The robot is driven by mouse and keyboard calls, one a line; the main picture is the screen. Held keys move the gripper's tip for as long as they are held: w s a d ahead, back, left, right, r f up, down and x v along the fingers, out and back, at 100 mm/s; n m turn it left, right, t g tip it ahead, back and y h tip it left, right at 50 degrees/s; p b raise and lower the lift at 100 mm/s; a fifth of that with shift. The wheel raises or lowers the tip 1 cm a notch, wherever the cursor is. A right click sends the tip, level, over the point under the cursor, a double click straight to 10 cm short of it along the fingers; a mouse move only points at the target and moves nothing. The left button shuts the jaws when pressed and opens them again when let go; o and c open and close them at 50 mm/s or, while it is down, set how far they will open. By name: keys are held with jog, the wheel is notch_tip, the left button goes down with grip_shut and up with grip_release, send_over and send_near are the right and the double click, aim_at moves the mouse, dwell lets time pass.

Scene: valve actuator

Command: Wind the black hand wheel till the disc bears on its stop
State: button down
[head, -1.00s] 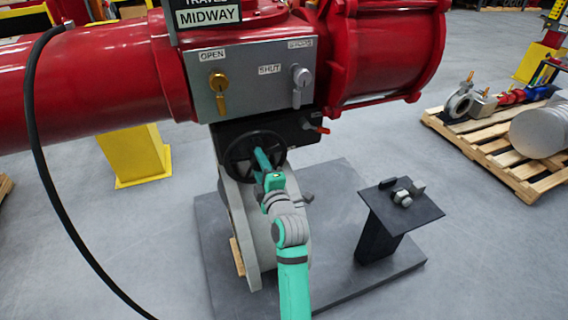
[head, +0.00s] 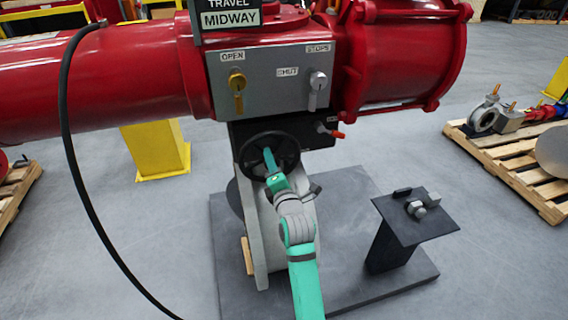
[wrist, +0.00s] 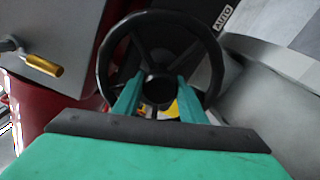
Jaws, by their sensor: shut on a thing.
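The black hand wheel (head: 291,146) is on the dark gearbox below the grey control panel. It fills the upper middle of the wrist view (wrist: 219,62), with its spokes and round hub showing. My gripper (head: 268,158) reaches it from below. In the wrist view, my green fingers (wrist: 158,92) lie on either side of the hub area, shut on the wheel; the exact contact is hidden. A dark rounded edge, perhaps the disc (head: 234,198), shows left of the grey valve body (head: 266,240). Its stop cannot be made out. The travel sign (head: 230,18) reads MIDWAY.
A small dark stand (head: 420,222) holds grey parts at the right. A black cable (head: 66,150) hangs at the left.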

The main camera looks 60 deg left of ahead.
jog(key=shift+f, duration=0.1)
dwell(0.3)
jog(key=c, duration=1.1)
grip_release()
jog(key=shift+d, duration=0.1)
jog(key=v, duration=1)
jog(key=shift+s+d, duration=0.15)
jog(key=shift+d, duration=0.15)
